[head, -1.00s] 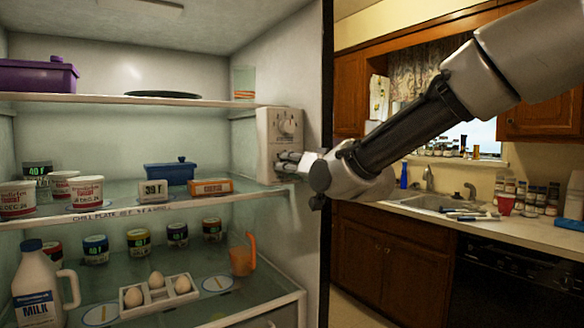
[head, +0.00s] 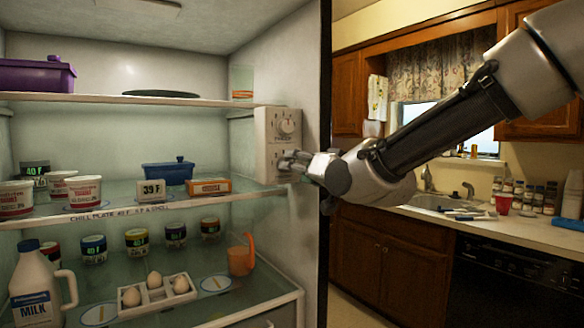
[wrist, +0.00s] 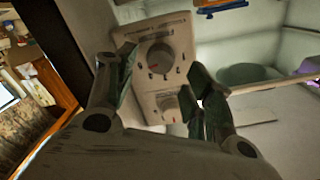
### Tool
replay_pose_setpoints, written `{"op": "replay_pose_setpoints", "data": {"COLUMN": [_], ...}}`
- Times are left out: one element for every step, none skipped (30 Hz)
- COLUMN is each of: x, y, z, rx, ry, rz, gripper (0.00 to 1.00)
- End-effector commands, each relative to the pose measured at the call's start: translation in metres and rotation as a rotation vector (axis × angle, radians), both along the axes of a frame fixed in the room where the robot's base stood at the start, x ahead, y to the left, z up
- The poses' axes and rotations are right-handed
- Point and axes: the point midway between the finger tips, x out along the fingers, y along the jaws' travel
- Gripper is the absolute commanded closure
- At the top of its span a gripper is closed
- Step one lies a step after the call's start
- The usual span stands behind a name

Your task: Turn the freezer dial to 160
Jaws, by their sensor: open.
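The control panel (head: 263,140) is a pale box on the fridge's right inner wall. Its upper dial (head: 287,127) shows in the head view; my gripper (head: 287,162) covers the lower part. The larger dial (wrist: 160,56), with a red mark, lies between my open fingertips (wrist: 163,62). I cannot tell whether a finger touches the panel, or read the labels.
An orange box (head: 209,187), a 39 F display (head: 151,191) and a blue tub (head: 168,172) stand on that shelf. The fridge's side edge (head: 325,240) is just right of the panel.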

Motion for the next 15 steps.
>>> {"op": "replay_pose_setpoints", "data": {"x": [-0.011, -0.017, -0.024, -0.03, -0.035, -0.041, -0.045, -0.049, -0.053, -0.055, -0.058, -0.06, -0.061, -0.062, -0.063], "y": [-0.007, -0.011, -0.016, -0.02, -0.023, -0.027, -0.03, -0.033, -0.036, -0.038, -0.039, -0.041, -0.042, -0.042, -0.043], "z": [0.002, 0.001, 0.001, 0.001, 0.001, 0.001, 0.001, 0.001, 0.001, 0.0, 0.0, 0.0, 0.0, 0.0, -0.001], "rx": [0.003, 0.002, 0.002, 0.002, 0.002, 0.002, 0.002, 0.003, 0.002, 0.001, 0.001, 0.001, 0.001, 0.001, 0.0], "ry": [-0.002, -0.001, -0.002, -0.001, -0.002, -0.001, -0.002, -0.001, -0.001, -0.001, -0.001, -0.001, 0.001, 0.001, 0.001], "rz": [0.002, 0.001, 0.001, 0.001, 0.001, 0.001, 0.001, -0.001, 0.0, 0.0, 0.0, 0.0, 0.0, 0.0, 0.0], "gripper": [0.47, 0.47, 0.47, 0.47, 0.47, 0.47, 0.47, 0.47, 0.47, 0.47, 0.47, 0.47, 0.47, 0.47, 0.47]}}
